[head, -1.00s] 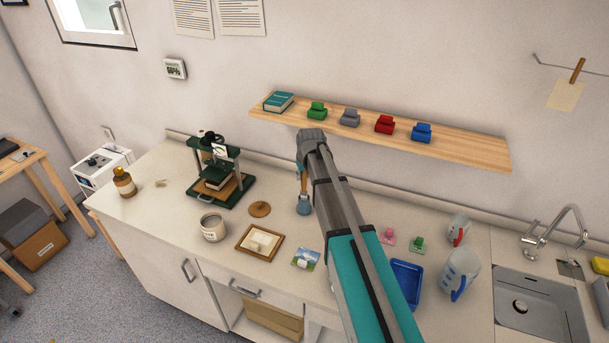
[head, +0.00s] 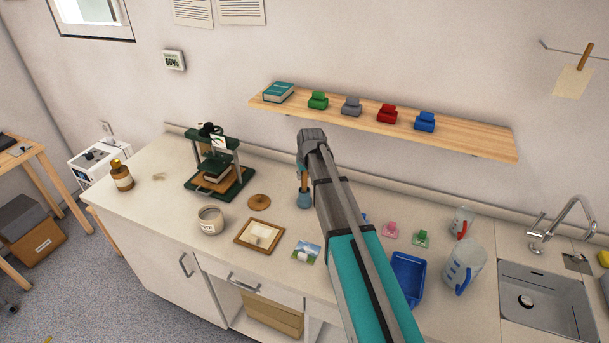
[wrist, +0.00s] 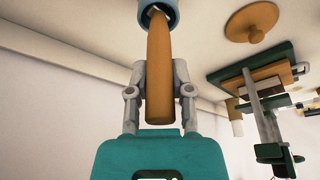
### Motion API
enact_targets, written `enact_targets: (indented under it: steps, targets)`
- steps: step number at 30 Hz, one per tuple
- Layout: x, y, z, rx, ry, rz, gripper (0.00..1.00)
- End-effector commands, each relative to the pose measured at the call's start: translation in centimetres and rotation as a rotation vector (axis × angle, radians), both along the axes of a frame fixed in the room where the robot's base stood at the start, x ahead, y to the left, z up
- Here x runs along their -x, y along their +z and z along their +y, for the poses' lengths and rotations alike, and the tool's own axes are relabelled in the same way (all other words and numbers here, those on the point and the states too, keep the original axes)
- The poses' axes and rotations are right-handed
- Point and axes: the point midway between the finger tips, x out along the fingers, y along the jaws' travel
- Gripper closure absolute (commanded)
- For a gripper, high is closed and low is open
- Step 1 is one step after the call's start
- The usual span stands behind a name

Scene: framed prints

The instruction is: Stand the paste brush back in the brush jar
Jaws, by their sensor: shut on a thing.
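The paste brush (wrist: 160,70) has a tan wooden handle. My gripper (wrist: 160,88) is shut on that handle, one finger on each side. In the head view my gripper (head: 303,160) is above the counter, with the handle (head: 304,180) showing below it. A blue jar (head: 304,200) stands on the counter directly below. In the wrist view the brush's far end is at the mouth of the blue jar (wrist: 172,17). A pale part of the brush shows at the opening. How deep it reaches, and the bristles, are hidden.
A wooden disc (head: 259,202), a labelled pot (head: 210,220) and a small frame (head: 259,235) lie left of the jar. A green press (head: 220,172) stands further left. A shelf (head: 470,140) runs above the counter. A blue tray (head: 408,280) is to the right.

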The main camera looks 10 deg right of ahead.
Motion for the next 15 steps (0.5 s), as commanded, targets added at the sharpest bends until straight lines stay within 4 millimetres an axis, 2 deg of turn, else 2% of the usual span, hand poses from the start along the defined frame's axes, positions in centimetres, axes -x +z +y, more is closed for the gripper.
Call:
enact_targets:
  steps: [4,5,11,15]
  targets:
    - [0.00,0.02,-0.03,0.000,0.000,0.000,1.00]
    - [0.00,0.02,-0.03,0.000,0.000,0.000,0.68]
    - [0.00,0.02,-0.06,0.000,-0.001,0.000,0.31]
    - [0.00,0.02,-0.07,0.000,-0.001,0.000,0.31]
